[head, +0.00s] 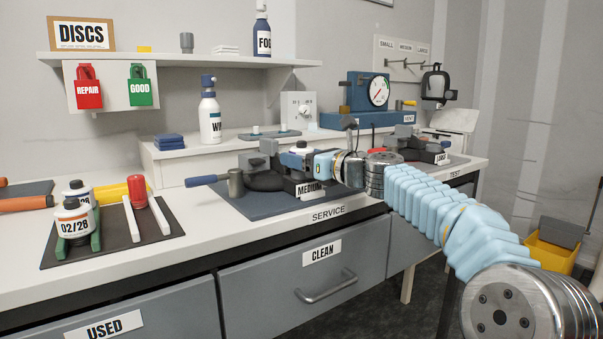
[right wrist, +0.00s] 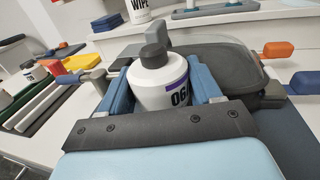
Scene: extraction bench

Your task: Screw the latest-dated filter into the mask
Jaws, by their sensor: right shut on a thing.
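My right gripper (head: 299,157) is over the SERVICE mat, shut on a white filter (right wrist: 163,82) with a dark grey top. In the right wrist view the filter sits upright between the blue fingers (right wrist: 168,98). Its purple-banded label starts with "06"; the rest is hidden. The dark grey mask (head: 262,181) is on the stand marked MEDIUM, beside and partly behind the gripper. Whether the filter touches the mask's socket cannot be told. A white filter marked 02/28 (head: 73,221) stands in a green-sided rack at the left, with another filter (head: 78,189) behind it. My left gripper is not in view.
A white WIPE bottle (head: 210,120) stands behind. A LARGE stand (head: 442,157) is at the right. Bench between left mat and SERVICE mat is clear.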

